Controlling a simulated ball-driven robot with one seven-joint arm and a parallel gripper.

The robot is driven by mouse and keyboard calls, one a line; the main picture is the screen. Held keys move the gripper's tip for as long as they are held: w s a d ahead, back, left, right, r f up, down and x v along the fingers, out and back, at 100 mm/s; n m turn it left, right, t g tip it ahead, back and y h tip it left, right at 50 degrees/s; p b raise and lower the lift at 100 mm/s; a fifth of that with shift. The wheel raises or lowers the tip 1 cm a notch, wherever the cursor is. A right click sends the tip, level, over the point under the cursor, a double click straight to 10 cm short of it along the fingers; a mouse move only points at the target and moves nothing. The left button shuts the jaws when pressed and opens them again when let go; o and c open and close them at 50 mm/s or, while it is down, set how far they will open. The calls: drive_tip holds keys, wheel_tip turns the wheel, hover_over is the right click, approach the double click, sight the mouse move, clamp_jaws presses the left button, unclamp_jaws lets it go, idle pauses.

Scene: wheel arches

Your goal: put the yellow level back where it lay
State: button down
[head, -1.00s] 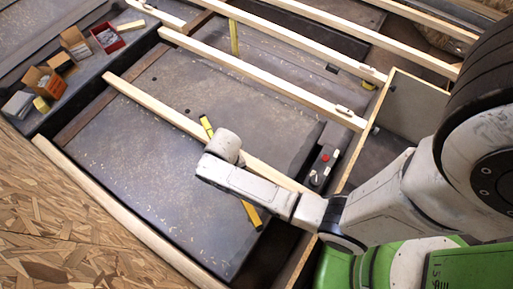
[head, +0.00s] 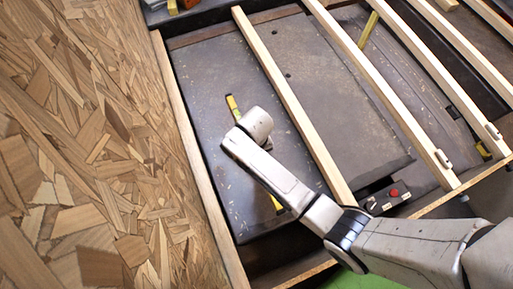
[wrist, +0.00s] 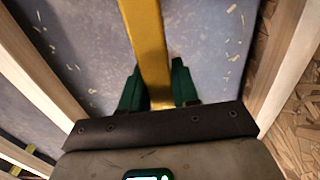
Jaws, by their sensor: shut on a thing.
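The yellow level is a long bar held in my gripper (wrist: 157,88). In the wrist view the level (wrist: 146,35) runs from between the two green fingers out past the top edge. In the head view my wrist covers its middle; its far end (head: 232,106) and a bit of its near end show on either side. It appears over the dark panel between the chipboard edge and the nearest wooden batten. The fingers are hidden in the head view. I cannot tell how high the level is above the panel.
Pale wooden battens (head: 290,100) run across the dark panel (head: 345,115). A wide chipboard sheet (head: 90,150) lies on the left. Another yellow bar (head: 368,29) lies in a farther bay. A control box with a red button (head: 393,192) sits near the battens' near ends.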

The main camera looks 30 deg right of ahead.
drive_tip(key=shift+f+b, duration=3.65)
drive_tip(key=shift+f, duration=0.35)
drive_tip(key=c, duration=0.8)
unclamp_jaws()
drive_tip(key=shift+o, duration=0.2)
wheel_tip(320, 180, up, 11)
drive_tip(key=p, duration=0.4)
drive_tip(key=shift+f, duration=0.1)
